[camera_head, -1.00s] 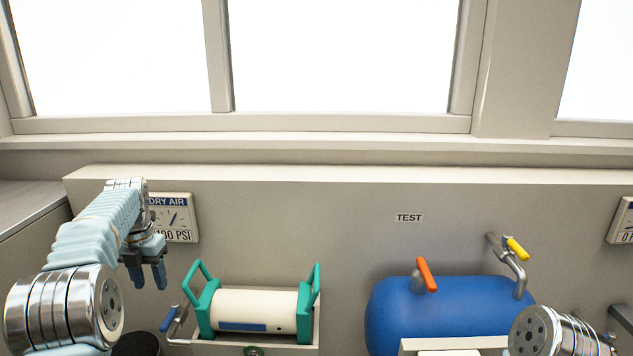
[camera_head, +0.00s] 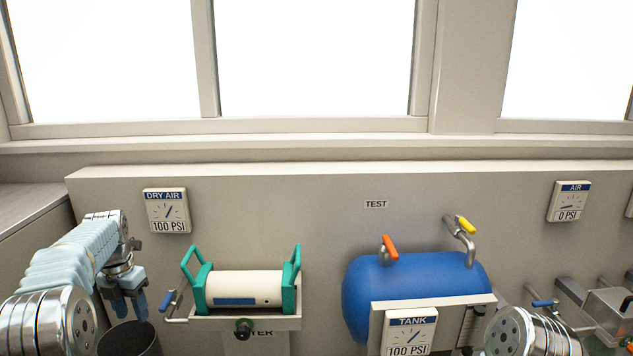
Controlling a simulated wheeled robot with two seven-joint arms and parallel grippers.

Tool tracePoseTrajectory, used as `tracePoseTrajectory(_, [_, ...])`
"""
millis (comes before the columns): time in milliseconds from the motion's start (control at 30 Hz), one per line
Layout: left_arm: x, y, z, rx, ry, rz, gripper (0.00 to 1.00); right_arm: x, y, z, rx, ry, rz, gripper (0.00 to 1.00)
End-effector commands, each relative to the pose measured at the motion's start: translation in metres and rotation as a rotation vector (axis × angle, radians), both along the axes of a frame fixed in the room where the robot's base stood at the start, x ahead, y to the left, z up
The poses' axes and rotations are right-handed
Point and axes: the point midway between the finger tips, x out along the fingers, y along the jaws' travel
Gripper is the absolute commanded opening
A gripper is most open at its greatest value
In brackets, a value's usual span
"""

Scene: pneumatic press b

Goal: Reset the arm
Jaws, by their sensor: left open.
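My left arm comes in from the left edge with its pale blue sleeve. My left gripper (camera_head: 131,306) points down, open and empty, just left of the blue-handled valve (camera_head: 168,299) and above a dark round container (camera_head: 129,340). It appears apart from both, though the depth is hard to judge. Of my right arm only a metal joint (camera_head: 530,335) shows at the lower right. The right gripper is not in view.
A white cylinder with green end handles (camera_head: 245,287) sits in a dryer bracket. A blue tank (camera_head: 415,285) has orange (camera_head: 390,246) and yellow (camera_head: 466,225) valve handles. Gauges read DRY AIR 100 PSI (camera_head: 167,211), TANK 100 PSI (camera_head: 409,333) and AIR 0 PSI (camera_head: 569,202).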

Motion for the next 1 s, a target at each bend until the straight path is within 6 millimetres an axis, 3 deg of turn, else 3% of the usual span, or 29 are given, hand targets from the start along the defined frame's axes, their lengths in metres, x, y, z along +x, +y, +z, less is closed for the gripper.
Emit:
tracePoseTrajectory(267, [0.001, -0.016, -0.073, -0.028, 0.003, -0.297, 0.47, 0.000, 0.000, 0.000, 0.000, 0.001, 0.000, 0.43])
tracePoseTrajectory(467, [-0.014, -0.044, -0.159, -0.066, -0.012, -0.667, 0.47, 0.000, 0.000, 0.000, 0.000, 0.001, 0.000, 0.43])
tracePoseTrajectory(567, [-0.035, -0.070, -0.217, -0.099, -0.033, -0.936, 0.47, 0.000, 0.000, 0.000, 0.000, 0.001, 0.000, 0.43])
tracePoseTrajectory(700, [-0.096, -0.127, -0.305, -0.153, -0.105, -1.441, 0.47, 0.000, 0.000, 0.000, 0.000, 0.001, 0.000, 0.43])
tracePoseTrajectory(800, [-0.154, -0.174, -0.348, -0.177, -0.192, -1.818, 0.47, 0.000, 0.000, 0.000, 0.000, 0.001, 0.000, 0.43])
tracePoseTrajectory(900, [-0.212, -0.217, -0.368, -0.179, -0.293, -2.155, 0.47, 0.000, 0.000, 0.001, 0.000, 0.001, 0.000, 0.43])
tracePoseTrajectory(1000, [-0.259, -0.249, -0.372, -0.157, -0.390, -2.419, 0.47, 0.000, 0.000, 0.001, 0.000, 0.001, 0.000, 0.43])
